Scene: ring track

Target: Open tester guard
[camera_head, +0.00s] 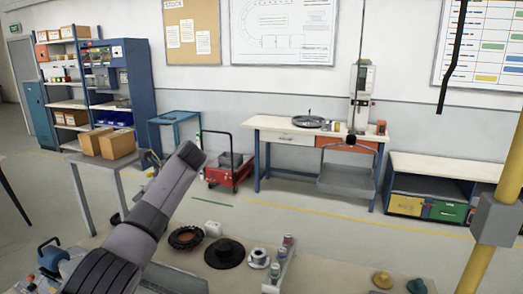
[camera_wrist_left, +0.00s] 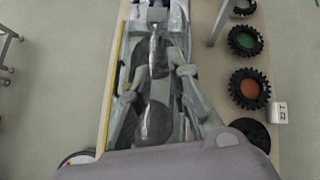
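My left arm crosses the lower left of the head view and hides part of the bench. A blue and grey device (camera_head: 50,256) shows beside it at the lower left; I cannot tell whether it is the tester, and no guard stands out clearly. My left gripper (camera_wrist_left: 155,80) shows in the wrist view as grey-green links on both sides of a dark middle, above the bench. Its fingertips blend with what lies below, so its opening and any contact are unclear. My right gripper is not in view.
The wrist view shows a green-centred tyre (camera_wrist_left: 245,40) beside the gripper. A yellow post (camera_head: 490,220) stands at the right.

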